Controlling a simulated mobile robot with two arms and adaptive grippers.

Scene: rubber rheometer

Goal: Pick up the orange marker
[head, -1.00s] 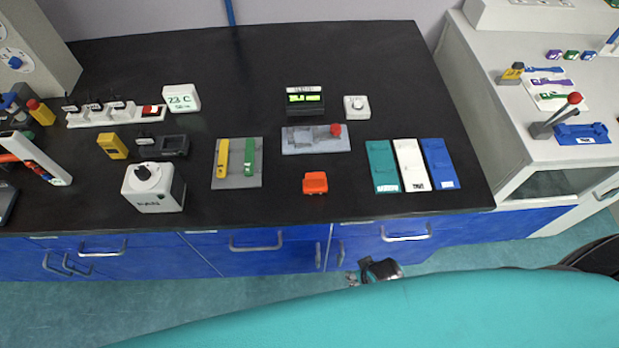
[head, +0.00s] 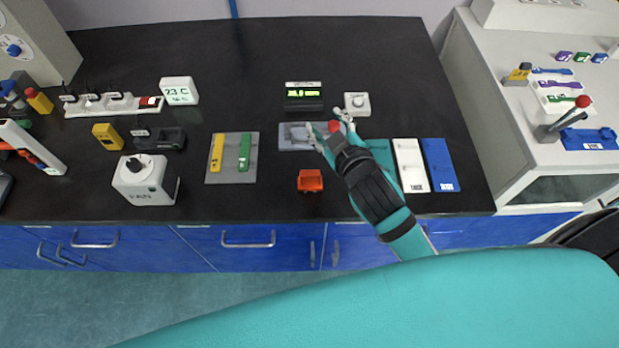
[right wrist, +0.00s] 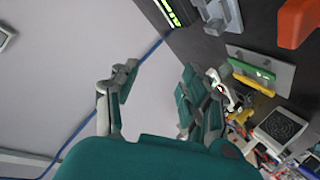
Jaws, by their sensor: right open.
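An orange block-like piece (head: 310,181) lies on the black bench near its front edge; it is the most orange thing on the open bench, but I cannot tell for sure that it is the marker. It also shows at the top right of the right wrist view (right wrist: 297,22). My right gripper (head: 328,126) is open above the grey plate with the red knob, up and to the right of the orange piece, not touching it. Its spread fingers show empty in the right wrist view (right wrist: 160,88). My left gripper is not in view.
A grey plate (head: 232,177) with yellow and green pieces is left of the orange piece. Teal, white (head: 411,165) and blue (head: 440,165) plates are right, the teal one partly behind my arm.

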